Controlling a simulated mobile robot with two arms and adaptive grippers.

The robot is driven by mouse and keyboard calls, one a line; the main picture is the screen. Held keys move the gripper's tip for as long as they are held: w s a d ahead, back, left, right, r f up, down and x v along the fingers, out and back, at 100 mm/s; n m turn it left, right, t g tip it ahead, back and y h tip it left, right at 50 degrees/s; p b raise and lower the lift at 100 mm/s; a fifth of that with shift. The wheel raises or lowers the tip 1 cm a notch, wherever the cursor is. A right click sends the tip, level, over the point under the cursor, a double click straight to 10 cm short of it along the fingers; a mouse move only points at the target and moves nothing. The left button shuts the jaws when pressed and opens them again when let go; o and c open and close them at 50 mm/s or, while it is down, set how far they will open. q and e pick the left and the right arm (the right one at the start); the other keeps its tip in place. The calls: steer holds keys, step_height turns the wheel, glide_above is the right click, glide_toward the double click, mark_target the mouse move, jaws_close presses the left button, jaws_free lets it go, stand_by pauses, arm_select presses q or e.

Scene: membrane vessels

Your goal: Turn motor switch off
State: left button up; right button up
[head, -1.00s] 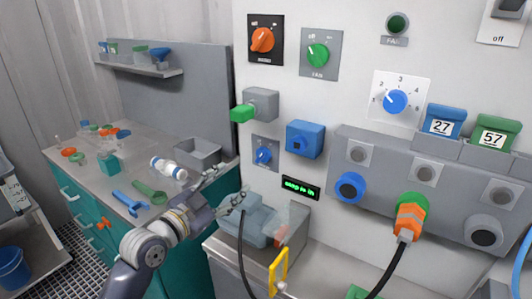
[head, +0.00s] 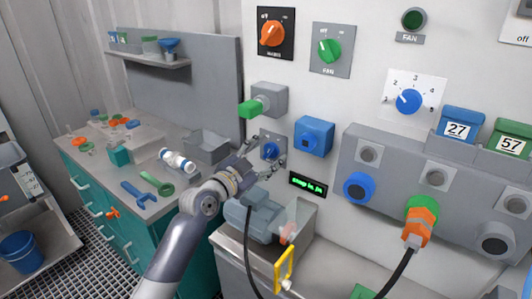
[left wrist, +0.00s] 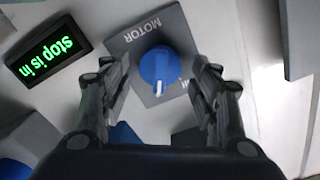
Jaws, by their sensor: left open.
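The motor switch is a blue knob (left wrist: 160,68) with a white mark, on a grey plate (left wrist: 130,45) labelled MOTOR in the left wrist view. The mark points toward the bottom of that picture. In the head view the blue knob (head: 270,151) sits low on the white wall panel. My left gripper (head: 266,157) is open in front of it. In the left wrist view my left gripper (left wrist: 159,75) has one finger on each side of the knob, with gaps showing. My right gripper is not in view.
A green display (head: 308,185) reading "stop is in" is right of the switch. A grey box with a green plug (head: 252,107) and a blue box (head: 314,136) are close above. A grey-blue pump (head: 252,220) stands below my left gripper.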

arm_select(q)
steer(key=shift+w+d, duration=0.1)
steer(key=c, duration=1)
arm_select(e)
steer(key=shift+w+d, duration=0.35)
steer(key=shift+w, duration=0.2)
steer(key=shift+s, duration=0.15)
arm_select(q)
steer(key=shift+n, duration=0.3)
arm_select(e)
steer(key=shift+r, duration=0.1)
arm_select(q)
steer(key=n+p, duration=0.1)
steer(key=n, duration=0.2)
steer(key=shift+n, duration=0.3)
steer(key=n, duration=0.2)
steer(key=n+p, duration=0.1)
steer(key=n, duration=0.2)
steer(key=shift+w+a, duration=0.1)
steer(key=shift+a, duration=0.1)
steer(key=shift+n+p, duration=0.4)
steer(key=shift+n, duration=0.9)
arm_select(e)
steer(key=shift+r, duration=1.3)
